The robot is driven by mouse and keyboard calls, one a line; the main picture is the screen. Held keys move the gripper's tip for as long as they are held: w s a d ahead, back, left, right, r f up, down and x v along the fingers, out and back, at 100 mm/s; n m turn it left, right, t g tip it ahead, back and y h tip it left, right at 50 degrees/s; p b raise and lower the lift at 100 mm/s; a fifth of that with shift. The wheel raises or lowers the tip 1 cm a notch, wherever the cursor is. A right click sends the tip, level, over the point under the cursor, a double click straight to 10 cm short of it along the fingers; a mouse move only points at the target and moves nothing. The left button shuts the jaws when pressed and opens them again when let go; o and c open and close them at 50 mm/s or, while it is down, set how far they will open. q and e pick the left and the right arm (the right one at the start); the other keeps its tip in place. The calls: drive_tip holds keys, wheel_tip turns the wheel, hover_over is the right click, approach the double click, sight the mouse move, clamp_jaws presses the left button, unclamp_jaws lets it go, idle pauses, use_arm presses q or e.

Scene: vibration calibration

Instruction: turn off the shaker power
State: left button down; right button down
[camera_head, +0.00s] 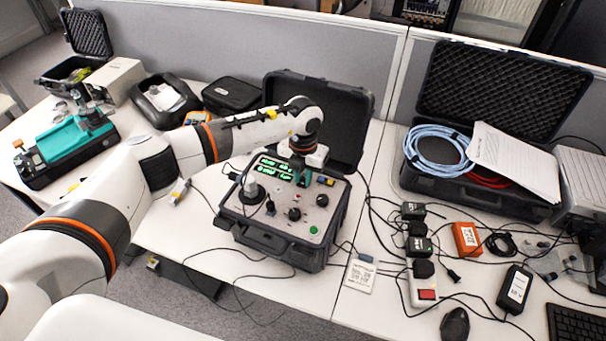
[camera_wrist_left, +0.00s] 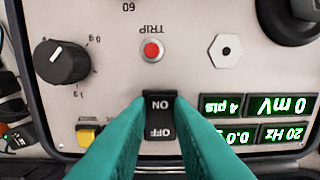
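The shaker control unit (camera_head: 270,235) is an open black case with a pale panel, green displays, knobs and buttons, on the table in the head view. In the left wrist view its black rocker switch (camera_wrist_left: 160,116), marked ON and OFF, appears upside down; I cannot tell which side is pressed. My left gripper (camera_head: 301,181) is over the panel's upper right. In the wrist view its teal fingers (camera_wrist_left: 160,106) are a little apart, with the switch showing between their tips; contact is unclear. The gripper hides the switch in the head view. My right gripper is out of view.
A red TRIP button (camera_wrist_left: 151,52) and a black knob (camera_wrist_left: 62,63) are near the switch. The unit's raised lid (camera_head: 345,115) stands behind my arm. Cables and a power strip (camera_head: 418,284) lie to the right.

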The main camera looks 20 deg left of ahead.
use_arm(q)
drive_tip(key=shift+w+f+b, duration=0.1)
drive_tip(key=shift+f+b, duration=0.05)
drive_tip(key=shift+b, duration=0.2)
drive_tip(key=g+b, duration=0.2)
drive_tip(key=b, duration=0.1)
drive_tip(key=shift+w+f, duration=0.15)
drive_tip(key=shift+w, duration=0.15)
drive_tip(key=shift+r+g+b, duration=0.25)
drive_tip(key=shift+g+b, duration=0.25)
drive_tip(key=shift+b, duration=0.05)
drive_tip(key=shift+r, duration=0.1)
drive_tip(key=c, duration=1.3)
unclamp_jaws()
drive_tip(key=b+v, duration=0.2)
drive_tip(key=v, duration=1)
drive_tip(key=shift+d, duration=0.2)
